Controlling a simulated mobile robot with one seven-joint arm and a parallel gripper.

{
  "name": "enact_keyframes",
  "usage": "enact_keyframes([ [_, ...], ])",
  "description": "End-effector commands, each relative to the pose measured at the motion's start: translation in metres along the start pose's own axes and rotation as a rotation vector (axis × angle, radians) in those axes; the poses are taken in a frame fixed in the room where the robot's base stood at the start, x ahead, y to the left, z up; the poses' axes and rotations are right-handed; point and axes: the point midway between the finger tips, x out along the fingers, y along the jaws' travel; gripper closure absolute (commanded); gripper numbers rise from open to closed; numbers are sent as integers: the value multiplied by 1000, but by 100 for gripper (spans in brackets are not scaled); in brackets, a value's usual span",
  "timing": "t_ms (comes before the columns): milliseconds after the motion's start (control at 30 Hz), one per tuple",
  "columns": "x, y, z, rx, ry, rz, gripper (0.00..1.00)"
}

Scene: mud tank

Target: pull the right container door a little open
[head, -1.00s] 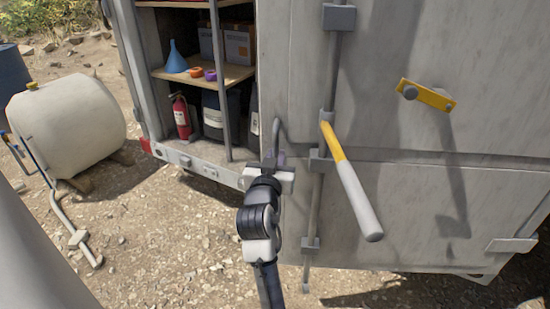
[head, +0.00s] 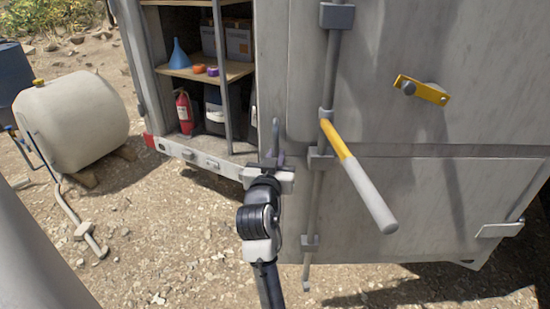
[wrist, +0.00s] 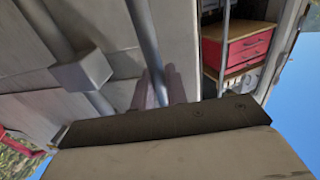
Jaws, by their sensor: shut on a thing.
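The right container door (head: 400,190) is a pale grey panel filling the right of the head view. It carries a vertical lock rod (head: 320,200) and a yellow lever with a grey grip (head: 362,180). The door stands ajar, with the shelved interior visible past its left edge. My gripper (head: 275,155) is at that left edge, shut on a thin grey bar handle (head: 277,128). In the wrist view the fingers (wrist: 160,88) close around the grey bar (wrist: 145,40); the exact contact is partly hidden by the gripper body.
The shelf (head: 210,73) inside holds a blue funnel (head: 179,58); a red extinguisher (head: 184,112) stands below. A cream tank (head: 75,120) stands left, a pipe (head: 75,215) in front of it. A yellow catch (head: 432,94) sits on the door.

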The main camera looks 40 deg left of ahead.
Motion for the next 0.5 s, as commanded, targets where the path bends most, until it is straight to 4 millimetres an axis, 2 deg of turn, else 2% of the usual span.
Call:
enact_keyframes([
  [33, 1, 6, -2, 0, 4, 14, 100],
  [133, 1, 6, -2, 0, 4, 13, 100],
  [167, 1, 6, -2, 0, 4, 13, 84],
  [300, 1, 5, -2, 0, 4, 10, 68],
  [500, 0, 2, -1, 0, 3, 4, 68],
])
